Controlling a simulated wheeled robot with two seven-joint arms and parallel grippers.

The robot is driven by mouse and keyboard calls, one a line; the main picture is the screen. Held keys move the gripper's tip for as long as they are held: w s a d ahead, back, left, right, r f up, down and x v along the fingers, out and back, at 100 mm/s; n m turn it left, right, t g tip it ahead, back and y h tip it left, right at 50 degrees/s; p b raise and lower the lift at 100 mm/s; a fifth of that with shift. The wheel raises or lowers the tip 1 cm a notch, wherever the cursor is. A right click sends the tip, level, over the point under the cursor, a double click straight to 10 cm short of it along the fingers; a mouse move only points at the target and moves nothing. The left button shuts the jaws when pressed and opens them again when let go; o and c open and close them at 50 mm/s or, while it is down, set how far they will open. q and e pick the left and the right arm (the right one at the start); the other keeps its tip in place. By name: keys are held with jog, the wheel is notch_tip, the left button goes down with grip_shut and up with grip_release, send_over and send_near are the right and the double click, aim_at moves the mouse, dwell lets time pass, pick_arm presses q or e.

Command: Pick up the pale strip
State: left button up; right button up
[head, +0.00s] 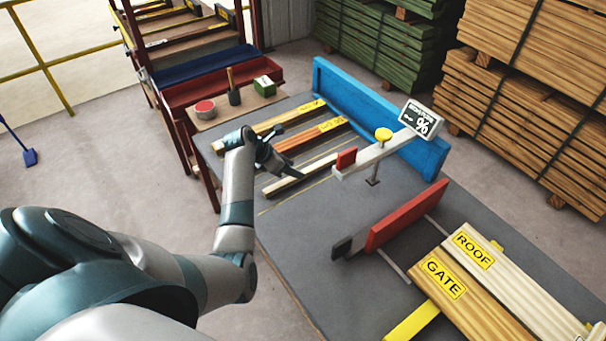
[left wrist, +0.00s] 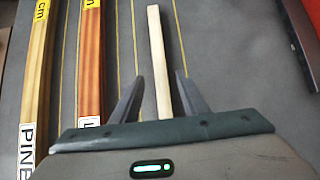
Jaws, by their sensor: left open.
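The pale strip (head: 316,168) is a short, plain cream stick lying on the grey table (head: 300,224). In the left wrist view the pale strip (left wrist: 157,45) runs up the picture between my left gripper's two fingers (left wrist: 159,78), with a gap on each side. My right gripper is not in view.
A labelled pine strip (left wrist: 35,70) and a reddish strip (left wrist: 90,60) lie left of the pale one. A percent-sign stand (head: 380,150), a red fence (head: 405,215) and ROOF and GATE boards (head: 458,285) are to the right. A blue rail (head: 345,95) edges the far side.

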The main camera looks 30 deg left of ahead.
pick_arm(q)
jog(key=shift+p+x, duration=0.6)
jog(key=shift+x, duration=1.7)
jog(key=shift+w+r, duration=0.1)
jog(key=shift+c, duration=0.6)
grip_shut()
